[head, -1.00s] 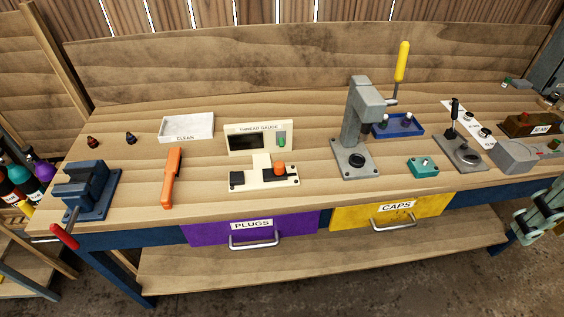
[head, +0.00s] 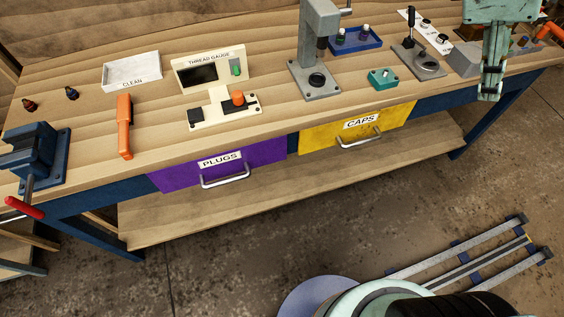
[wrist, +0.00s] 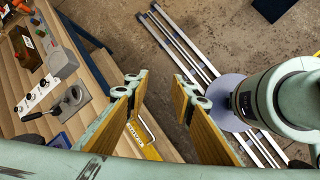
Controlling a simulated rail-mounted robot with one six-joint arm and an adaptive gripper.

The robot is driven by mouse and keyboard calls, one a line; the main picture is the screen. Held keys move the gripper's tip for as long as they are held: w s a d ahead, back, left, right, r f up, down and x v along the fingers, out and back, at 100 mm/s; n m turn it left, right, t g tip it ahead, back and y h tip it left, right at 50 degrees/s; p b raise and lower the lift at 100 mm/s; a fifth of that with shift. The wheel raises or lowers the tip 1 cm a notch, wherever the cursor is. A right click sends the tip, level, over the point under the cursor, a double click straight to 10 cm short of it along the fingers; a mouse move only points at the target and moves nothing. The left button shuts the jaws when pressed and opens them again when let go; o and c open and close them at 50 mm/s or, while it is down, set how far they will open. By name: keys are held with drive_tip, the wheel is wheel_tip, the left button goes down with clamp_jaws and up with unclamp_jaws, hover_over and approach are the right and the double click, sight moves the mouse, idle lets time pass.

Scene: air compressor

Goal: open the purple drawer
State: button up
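The purple drawer (head: 181,175) is closed in the bench front, left of centre in the head view. It has a white PLUGS label (head: 220,159) and a curved metal handle (head: 225,180). My gripper (head: 490,88) is at the upper right of the head view, near the bench's right part, well to the right of the purple drawer and its handle. In the wrist view, my gripper (wrist: 158,85) is open, with a wide empty gap between its tan-padded fingers. The purple drawer cannot be made out in the wrist view.
A closed yellow CAPS drawer (head: 320,138) lies between the purple drawer and my gripper; its handle (head: 358,140) sticks out. The bench top holds a blue vise (head: 38,155), a thread gauge (head: 210,70) and a press (head: 316,60).

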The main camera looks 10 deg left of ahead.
drive_tip(key=w+a+f+n+h, duration=0.2)
drive_tip(key=w+a+f+n, duration=0.55)
drive_tip(key=w, duration=0.25)
drive_tip(key=a+f+n+t+h, duration=0.1)
drive_tip(key=a+f+n, duration=0.25)
drive_tip(key=a, duration=0.35)
drive_tip(key=s+a+f+n+t, duration=0.1)
drive_tip(key=a+f+n, duration=0.25)
drive_tip(key=a, duration=0.35)
drive_tip(key=a+f+n+t+h, duration=0.15)
drive_tip(key=a+f, duration=0.25)
drive_tip(key=a, duration=0.4)
drive_tip(key=s+a+f+n+t+y+b, duration=0.1)
drive_tip(key=s+a+f+n+t+y, duration=0.4)
drive_tip(key=s+a+f+n+t, duration=0.6)
drive_tip(key=s+a+f+n, duration=1)
drive_tip(key=s+a+f, duration=0.5)
drive_tip(key=a, duration=0.3)
drive_tip(key=shift+s+a+f+n, duration=0.2)
drive_tip(key=shift+s+f+n, duration=0.15)
drive_tip(key=shift+s, duration=0.55)
drive_tip(key=shift+w, duration=0.1)
